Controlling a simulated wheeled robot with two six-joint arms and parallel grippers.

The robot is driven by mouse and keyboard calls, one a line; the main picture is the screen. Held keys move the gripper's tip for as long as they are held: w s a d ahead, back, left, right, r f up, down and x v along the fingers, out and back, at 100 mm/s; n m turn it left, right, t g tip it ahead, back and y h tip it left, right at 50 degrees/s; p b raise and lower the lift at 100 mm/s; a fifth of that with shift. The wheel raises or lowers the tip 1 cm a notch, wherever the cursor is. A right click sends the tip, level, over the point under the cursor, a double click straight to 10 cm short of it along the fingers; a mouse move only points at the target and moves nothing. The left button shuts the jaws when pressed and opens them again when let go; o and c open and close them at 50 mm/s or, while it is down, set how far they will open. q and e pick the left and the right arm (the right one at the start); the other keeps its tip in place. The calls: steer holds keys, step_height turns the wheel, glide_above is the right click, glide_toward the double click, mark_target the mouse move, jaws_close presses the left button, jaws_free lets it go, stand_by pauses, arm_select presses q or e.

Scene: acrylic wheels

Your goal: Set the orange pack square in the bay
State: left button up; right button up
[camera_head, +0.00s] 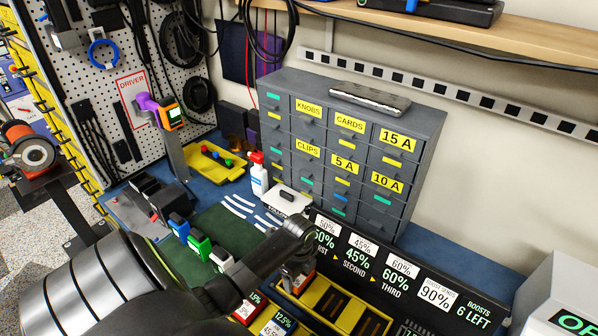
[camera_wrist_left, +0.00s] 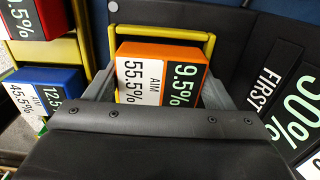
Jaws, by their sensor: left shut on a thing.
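The orange pack (camera_wrist_left: 162,52) shows in the left wrist view, with a white label reading AIM 55.5% and a black one reading 9.5%. My left gripper (camera_wrist_left: 160,88) is shut on it, with a grey finger at each side. A yellow frame (camera_wrist_left: 160,32) runs along the far edge and sides of the pack; I cannot tell how deep the pack sits relative to it. In the head view my left gripper (camera_head: 298,272) is over the left end of a yellow tray with dark slots (camera_head: 362,318). The pack is mostly hidden there. My right gripper is not in view.
A red pack (camera_wrist_left: 30,22) and a blue pack (camera_wrist_left: 62,78) lie left of the gripper in the wrist view. A black sign board (camera_head: 400,275) stands behind the tray. A grey drawer cabinet (camera_head: 425,140) is farther back. A green mat (camera_head: 222,222) has some bare room.

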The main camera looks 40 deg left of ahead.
arm_select(q)
steer(key=o, duration=1.3)
steer(key=shift+f, duration=0.1)
steer(key=shift+o, duration=0.2)
steer(key=shift+r, duration=0.4)
step_height(320, 180, up, 12)
steer(key=b, duration=0.2)
steer(key=shift+f+b, duration=0.2)
steer(key=shift+b, duration=0.1)
steer(key=shift+f, duration=0.1)
